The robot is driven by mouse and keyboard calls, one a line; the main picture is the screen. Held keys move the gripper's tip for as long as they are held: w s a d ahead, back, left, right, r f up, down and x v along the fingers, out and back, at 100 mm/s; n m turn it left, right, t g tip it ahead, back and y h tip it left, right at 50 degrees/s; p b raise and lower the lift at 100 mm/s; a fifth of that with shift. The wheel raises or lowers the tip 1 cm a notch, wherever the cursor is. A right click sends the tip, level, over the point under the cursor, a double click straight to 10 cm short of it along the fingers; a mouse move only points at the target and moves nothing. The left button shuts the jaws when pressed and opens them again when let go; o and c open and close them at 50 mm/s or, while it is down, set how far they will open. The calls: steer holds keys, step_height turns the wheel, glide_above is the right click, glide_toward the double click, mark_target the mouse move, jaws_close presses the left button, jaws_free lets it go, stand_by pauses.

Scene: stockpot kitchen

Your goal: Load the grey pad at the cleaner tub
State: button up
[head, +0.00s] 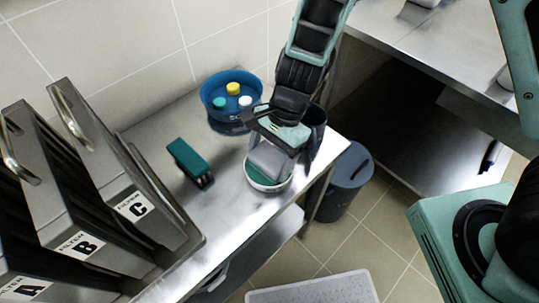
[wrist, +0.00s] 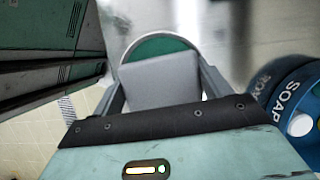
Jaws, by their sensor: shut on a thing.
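My gripper (head: 272,148) is shut on the grey pad (head: 269,160), which also shows between the two fingers in the wrist view (wrist: 160,80). The pad is over a round, white-rimmed tub with green contents (head: 255,184), near the front right of the steel table. In the wrist view the tub's green inside (wrist: 158,44) shows beyond the pad's far edge. In the head view the pad's lower end overlaps the tub's opening. The pad and gripper hide much of the tub, and I cannot tell whether the pad touches the green contents.
A blue soap tub (head: 214,104) holding yellow, teal and white pieces stands behind. A green-topped block (head: 188,158) lies left. Filter boxes A, B and C (head: 110,190) fill the left. A blue bin (head: 345,185) stands on the floor.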

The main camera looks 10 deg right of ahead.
mark_target(269, 157)
step_height(269, 157, up, 7)
steer(key=p, duration=0.7)
stand_by(1.0)
